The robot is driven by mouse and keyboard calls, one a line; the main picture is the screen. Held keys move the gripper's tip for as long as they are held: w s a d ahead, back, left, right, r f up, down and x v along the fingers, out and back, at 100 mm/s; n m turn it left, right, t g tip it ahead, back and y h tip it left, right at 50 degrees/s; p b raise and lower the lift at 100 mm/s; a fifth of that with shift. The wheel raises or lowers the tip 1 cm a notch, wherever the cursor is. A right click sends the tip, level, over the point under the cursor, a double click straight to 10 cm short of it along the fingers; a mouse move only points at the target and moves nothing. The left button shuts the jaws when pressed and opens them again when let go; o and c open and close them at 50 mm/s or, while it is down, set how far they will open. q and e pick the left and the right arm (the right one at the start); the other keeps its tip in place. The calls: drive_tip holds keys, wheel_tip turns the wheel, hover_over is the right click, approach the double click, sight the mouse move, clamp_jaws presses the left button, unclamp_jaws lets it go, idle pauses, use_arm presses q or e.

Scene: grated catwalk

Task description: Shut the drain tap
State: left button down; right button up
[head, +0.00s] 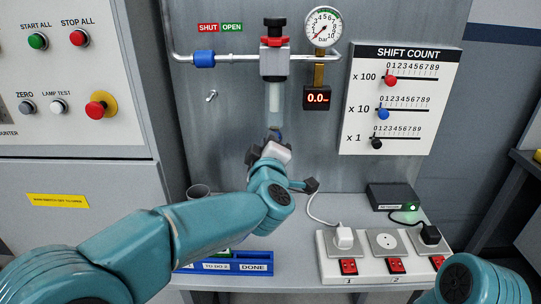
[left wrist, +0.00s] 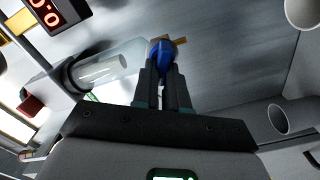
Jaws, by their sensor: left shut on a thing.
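The drain tap is a small blue piece (left wrist: 163,52) at the lower end of a clear filter bowl (left wrist: 118,62). In the head view the bowl (head: 275,100) hangs under a grey valve body (head: 274,62) with a red collar, and only a bit of blue shows below it. My left gripper (left wrist: 164,72) is shut on the blue tap, one dark finger on each side. In the head view this gripper (head: 274,139) is just below the bowl, its fingertips mostly hidden. I cannot tell which way the tap is turned. My right gripper is out of view.
A red SHUT and green OPEN label (head: 220,27) is above the pipe (head: 235,58). A gauge (head: 323,27) and a 0.0 display (head: 317,97) are right of the bowl. Below are a blue tray (head: 258,256), a socket strip (head: 365,275) and a grey cup (head: 199,191).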

use_arm(q)
drive_tip(key=shift+a+f+n+b, duration=0.1)
drive_tip(key=shift+a+n+b, duration=0.05)
drive_tip(key=shift+n+b, duration=1.2)
drive_tip(key=shift+a+n+b, duration=0.1)
drive_tip(key=shift+n+b, duration=0.9)
drive_tip(key=shift+n, duration=0.65)
drive_tip(key=c, duration=1.4)
unclamp_jaws()
drive_tip(key=shift+o, duration=1.2)
drive_tip(key=shift+w+f, duration=0.1)
drive_tip(key=shift+d, duration=0.1)
